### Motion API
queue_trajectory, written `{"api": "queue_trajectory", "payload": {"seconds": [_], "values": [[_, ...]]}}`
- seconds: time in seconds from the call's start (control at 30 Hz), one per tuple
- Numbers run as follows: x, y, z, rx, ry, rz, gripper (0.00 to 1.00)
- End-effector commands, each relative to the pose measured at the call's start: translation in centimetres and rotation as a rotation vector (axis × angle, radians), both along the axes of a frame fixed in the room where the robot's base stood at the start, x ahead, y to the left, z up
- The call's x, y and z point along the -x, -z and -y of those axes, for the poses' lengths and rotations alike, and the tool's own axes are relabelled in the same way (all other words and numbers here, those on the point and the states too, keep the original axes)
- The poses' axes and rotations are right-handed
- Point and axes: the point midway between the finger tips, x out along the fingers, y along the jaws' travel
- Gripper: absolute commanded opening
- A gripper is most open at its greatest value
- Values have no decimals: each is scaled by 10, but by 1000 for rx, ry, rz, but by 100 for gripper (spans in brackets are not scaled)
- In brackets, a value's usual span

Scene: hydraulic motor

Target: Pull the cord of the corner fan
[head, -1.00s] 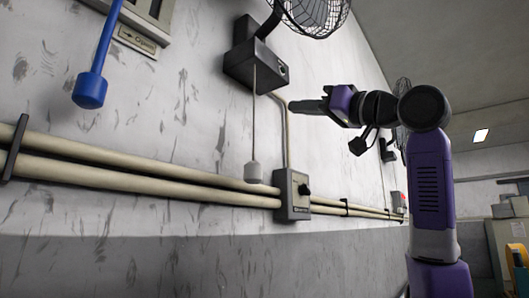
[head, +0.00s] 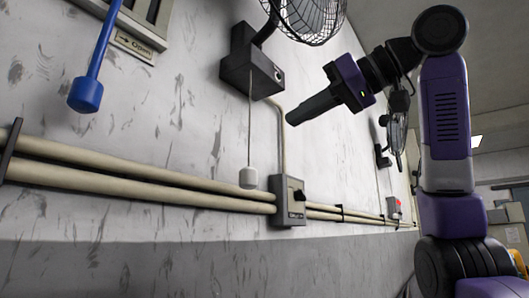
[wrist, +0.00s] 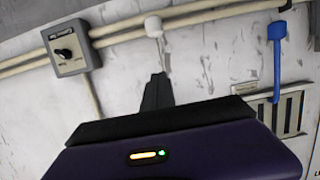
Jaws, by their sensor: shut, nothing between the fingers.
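A wall fan (head: 307,18) with a wire cage sits at the top of the head view on a dark grey box (head: 250,65). A thin pale cord (head: 250,120) hangs from the box and ends in a white knob (head: 249,177). My gripper (head: 292,120) is shut and empty, to the right of the cord, pointing down and left. In the wrist view the white knob (wrist: 153,26) shows beyond the shut fingertips (wrist: 158,76), and the fingers overlap the cord's line. I cannot tell whether they touch it. A second fan (head: 398,130) is farther along the wall, partly behind my arm.
A grey switch box (head: 288,200) with a black dial sits on the beige pipes (head: 130,178), right of the knob. A blue handle (head: 86,94) hangs at the left, below an "Open" sign (head: 134,45).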

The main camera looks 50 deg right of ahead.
Motion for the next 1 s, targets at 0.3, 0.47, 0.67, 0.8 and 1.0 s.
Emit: {"api": "queue_trajectory", "payload": {"seconds": [0.3, 0.47, 0.67, 0.8, 1.0], "values": [[-37, 8, -1, -1, -2, -2, 0], [-68, 15, -2, -1, -2, -2, 0], [-99, 30, -3, 0, 0, -1, 0], [-97, 49, -2, 0, 1, 1, 0], [-97, 63, -3, 1, -1, 1, 0]]}}
